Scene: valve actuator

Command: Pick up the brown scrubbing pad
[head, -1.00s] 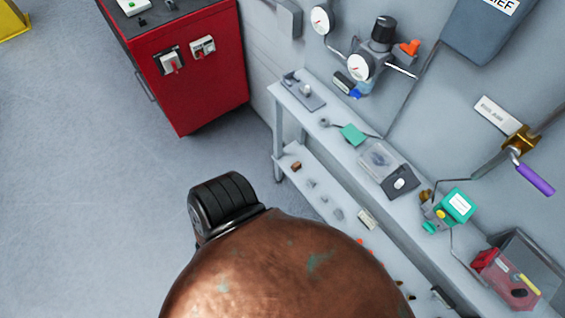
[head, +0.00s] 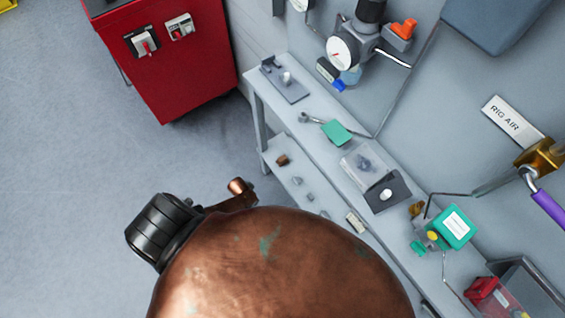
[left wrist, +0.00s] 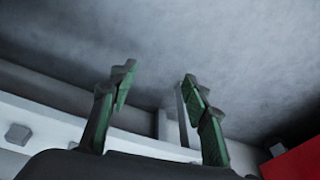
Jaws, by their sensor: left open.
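A small brown block (head: 282,160), which may be the brown scrubbing pad, lies near the far left end of the lower shelf in the head view. It is too small to be sure. My left gripper (left wrist: 157,76) is open in the left wrist view. Its two green-lined fingers stand apart with no object between them. I cannot make out the brown block in the left wrist view. Neither gripper shows in the head view, where my own body covers the bottom middle.
A white bench (head: 312,121) with a lower shelf (head: 299,177) runs along the wall. Small grey parts lie on the shelf. A green pad (head: 337,132) and a teal device (head: 455,227) are on top. A red cabinet (head: 185,75) stands left. The floor between is clear.

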